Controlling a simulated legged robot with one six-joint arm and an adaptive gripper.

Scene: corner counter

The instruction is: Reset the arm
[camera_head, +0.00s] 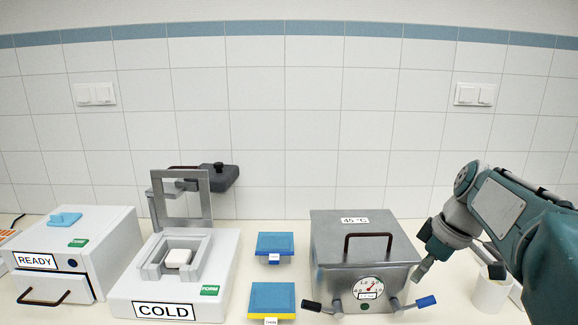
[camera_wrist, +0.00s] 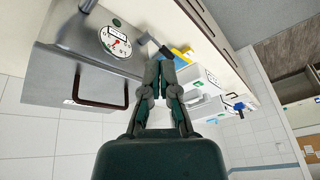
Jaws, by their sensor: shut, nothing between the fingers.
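My arm comes in from the right in the head view. My gripper (camera_head: 420,272) hangs at the right side of the steel box (camera_head: 335,228), pointing down and left. I cannot tell whether it touches the box. In the wrist view my gripper (camera_wrist: 160,66) has its fingers together with nothing between them. The steel box (camera_wrist: 60,75) is to the left of the fingers there, with its dial and black handle showing.
The steel box has levers with black and blue ends at its front. A white cylinder (camera_head: 490,294) stands partly behind my arm. Blue pads (camera_head: 275,243) (camera_head: 272,297), a COLD press (camera_head: 122,298) holding a white block (camera_head: 178,258), and a READY drawer unit (camera_head: 110,228) stand left.

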